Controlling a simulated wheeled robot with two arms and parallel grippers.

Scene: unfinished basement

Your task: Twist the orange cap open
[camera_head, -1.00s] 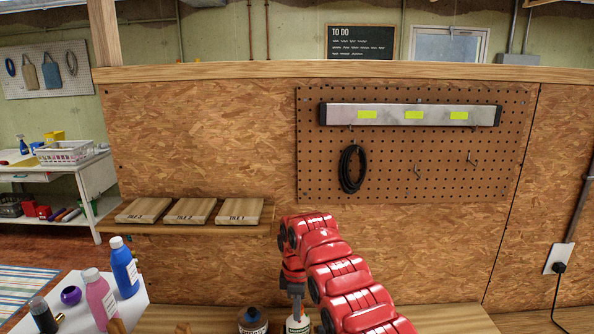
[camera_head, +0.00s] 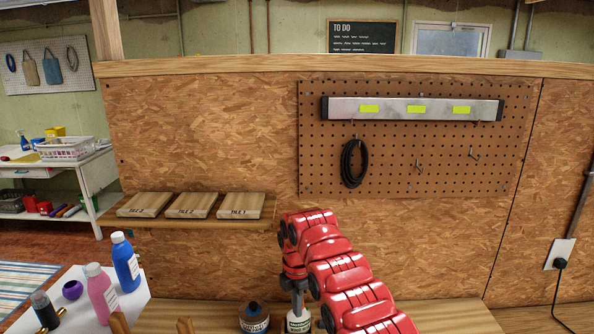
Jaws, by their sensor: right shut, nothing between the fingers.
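My right arm is red and bends down in the lower middle. Its grey gripper (camera_head: 298,303) points down at the top of a small white labelled bottle (camera_head: 298,323) at the bottom edge. The jaws are shut with nothing between them, and I cannot tell whether they touch the bottle. A dark bottle with a pale label (camera_head: 254,320) stands just left of it. I see no orange cap; the gripper covers the white bottle's top. My left gripper is not in view.
The bottles stand on a wooden bench (camera_head: 450,316) before a chipboard wall. A shelf (camera_head: 165,221) with several wooden blocks is on the wall. A white table (camera_head: 137,301) at lower left holds blue, pink and dark bottles. A pegboard (camera_head: 400,172) hangs above.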

